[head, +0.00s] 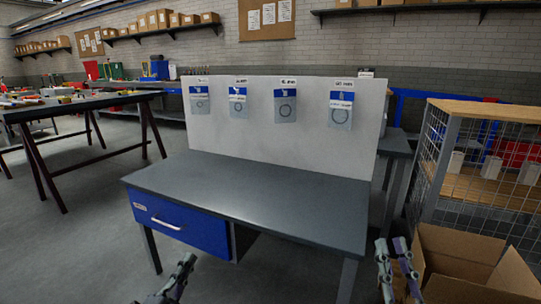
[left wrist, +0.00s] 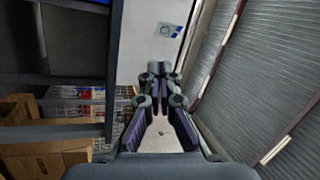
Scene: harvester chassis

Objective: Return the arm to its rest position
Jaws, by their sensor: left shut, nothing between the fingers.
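My left gripper (head: 188,258) is low in the head view, in front of the workbench and below its blue drawer. In the left wrist view its two fingers (left wrist: 160,68) meet at the tips with nothing between them. My right gripper (head: 391,243) is at the lower right, between the workbench's right end and an open cardboard box. Its two fingers stand apart, and I see nothing between them. Most of both arms is outside the head view.
The grey workbench (head: 270,195) has a bare top and a shut blue drawer (head: 180,222). Several small bags hang on its white back panel (head: 260,138). The open cardboard box (head: 460,258) and a wire-mesh cage (head: 480,175) stand at the right. The floor left of the bench is clear.

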